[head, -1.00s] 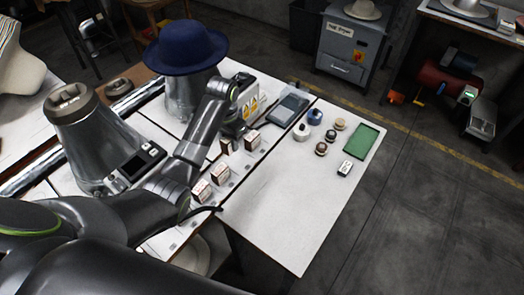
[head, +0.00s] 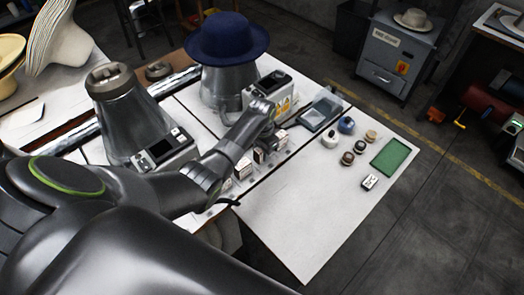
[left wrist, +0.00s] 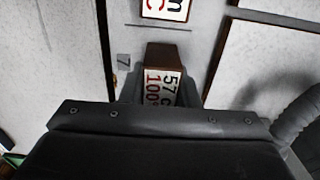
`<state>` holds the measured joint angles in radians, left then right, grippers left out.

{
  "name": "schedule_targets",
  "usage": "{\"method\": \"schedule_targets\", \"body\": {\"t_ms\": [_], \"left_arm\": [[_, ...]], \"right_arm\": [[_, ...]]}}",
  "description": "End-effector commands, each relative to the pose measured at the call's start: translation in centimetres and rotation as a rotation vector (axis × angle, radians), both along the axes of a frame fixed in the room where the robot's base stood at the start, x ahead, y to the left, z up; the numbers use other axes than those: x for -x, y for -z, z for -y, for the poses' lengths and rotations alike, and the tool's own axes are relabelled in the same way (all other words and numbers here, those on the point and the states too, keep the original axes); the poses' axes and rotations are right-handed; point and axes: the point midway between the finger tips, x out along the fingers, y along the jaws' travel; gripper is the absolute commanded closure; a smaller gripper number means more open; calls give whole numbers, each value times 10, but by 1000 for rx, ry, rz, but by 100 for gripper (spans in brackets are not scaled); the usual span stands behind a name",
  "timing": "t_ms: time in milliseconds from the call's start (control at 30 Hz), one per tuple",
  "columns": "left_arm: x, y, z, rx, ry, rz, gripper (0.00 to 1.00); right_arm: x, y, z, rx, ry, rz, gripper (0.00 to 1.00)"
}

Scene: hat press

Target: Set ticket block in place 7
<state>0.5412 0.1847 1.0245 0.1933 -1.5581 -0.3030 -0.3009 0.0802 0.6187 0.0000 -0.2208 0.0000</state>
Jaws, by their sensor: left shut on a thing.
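My left gripper (head: 268,138) is low over the row of ticket blocks on the press table. It is shut on a ticket block (left wrist: 158,88) with a brown side and a white face printed "57 c" and "100%". In the left wrist view a small tag reading 7 (left wrist: 124,60) is on the pale surface just beside the held block. Whether the block touches that surface I cannot tell. Another ticket block (left wrist: 165,9) stands beyond it. In the head view other ticket blocks (head: 243,167) stand in the row. My right gripper is not in view.
A blue hat (head: 227,38) sits on a metal form behind my arm. A bare metal form (head: 117,110) stands to the left. A green tray (head: 390,158), stamps (head: 347,158) and a grey pad (head: 318,114) lie on the right-hand table, whose front is clear.

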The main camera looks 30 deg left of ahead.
Motion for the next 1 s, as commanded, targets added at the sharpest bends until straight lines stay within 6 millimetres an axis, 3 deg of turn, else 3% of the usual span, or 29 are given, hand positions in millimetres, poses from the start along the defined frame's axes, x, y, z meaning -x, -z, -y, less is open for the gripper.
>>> {"method": "schedule_targets", "body": {"t_ms": [367, 400, 533, 833, 1000], "left_arm": [[0, 4, 0, 0, 1, 0, 94], [0, 4, 0, 0, 1, 0, 67], [0, 4, 0, 0, 1, 0, 50], [0, 2, 0, 0, 1, 1, 50], [-1, -11, 0, 0, 1, 3, 50]], "right_arm": [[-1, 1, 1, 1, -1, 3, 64], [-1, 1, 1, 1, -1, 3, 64], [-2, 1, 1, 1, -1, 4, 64], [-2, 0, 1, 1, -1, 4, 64], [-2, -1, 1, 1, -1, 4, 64]]}}
